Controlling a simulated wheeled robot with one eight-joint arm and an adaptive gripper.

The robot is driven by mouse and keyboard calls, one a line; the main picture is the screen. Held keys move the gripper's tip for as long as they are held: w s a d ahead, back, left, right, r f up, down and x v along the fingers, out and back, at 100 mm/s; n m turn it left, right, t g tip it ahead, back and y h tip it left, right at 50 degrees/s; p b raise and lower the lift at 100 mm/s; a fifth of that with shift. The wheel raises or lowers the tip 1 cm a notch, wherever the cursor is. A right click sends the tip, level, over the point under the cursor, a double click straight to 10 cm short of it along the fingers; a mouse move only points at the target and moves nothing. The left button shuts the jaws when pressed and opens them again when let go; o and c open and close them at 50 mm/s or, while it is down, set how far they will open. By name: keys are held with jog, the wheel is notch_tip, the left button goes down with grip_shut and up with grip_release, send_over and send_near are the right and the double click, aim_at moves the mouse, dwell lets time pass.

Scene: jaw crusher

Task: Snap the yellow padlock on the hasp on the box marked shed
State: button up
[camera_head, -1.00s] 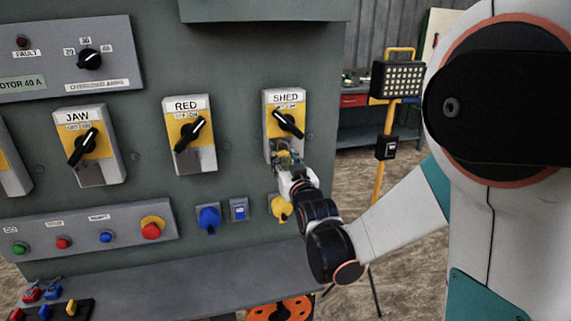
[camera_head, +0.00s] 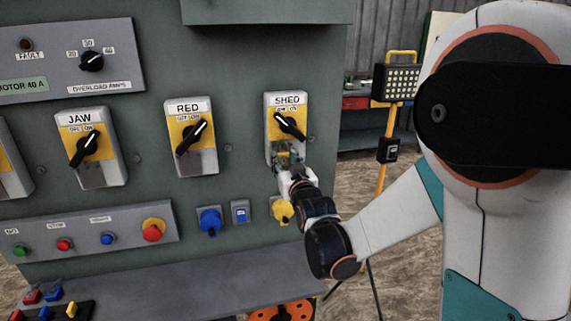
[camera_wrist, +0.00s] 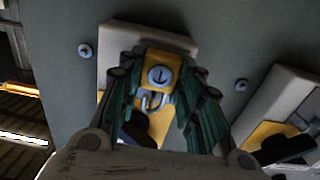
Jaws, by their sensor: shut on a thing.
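The box marked SHED (camera_head: 272,125) is at the right of the grey panel, with a yellow plate and a black rotary handle (camera_head: 290,125) tilted down to the right. My gripper (camera_head: 288,160) is at the lower end of this box. In the wrist view its green-lined fingers are closed around the yellow padlock (camera_wrist: 158,60), which has a round silver keyway. The padlock's metal shackle (camera_wrist: 150,101) points toward the box's handle. The hasp is hidden or too small to make out, so I cannot tell whether the shackle passes through it.
The boxes marked RED (camera_head: 207,160) and JAW (camera_head: 112,172) stand to the left. A blue socket (camera_head: 210,221) and a yellow one (camera_head: 283,211) sit below. A shelf (camera_head: 200,283) juts out under the panel, with small coloured padlocks at its left. A work light (camera_head: 401,82) stands at right.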

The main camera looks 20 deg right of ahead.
jog(key=shift+w, duration=0.1)
jog(key=o, duration=1.1)
jog(key=shift+o, duration=0.2)
jog(key=s, duration=0.9)
dwell(0.4)
jog(key=s+f+g, duration=0.3)
jog(key=s+g, duration=0.2)
jog(key=s, duration=0.8)
jog(key=s+f+g, duration=0.3)
jog(key=s+g, duration=0.3)
jog(key=s, duration=0.8)
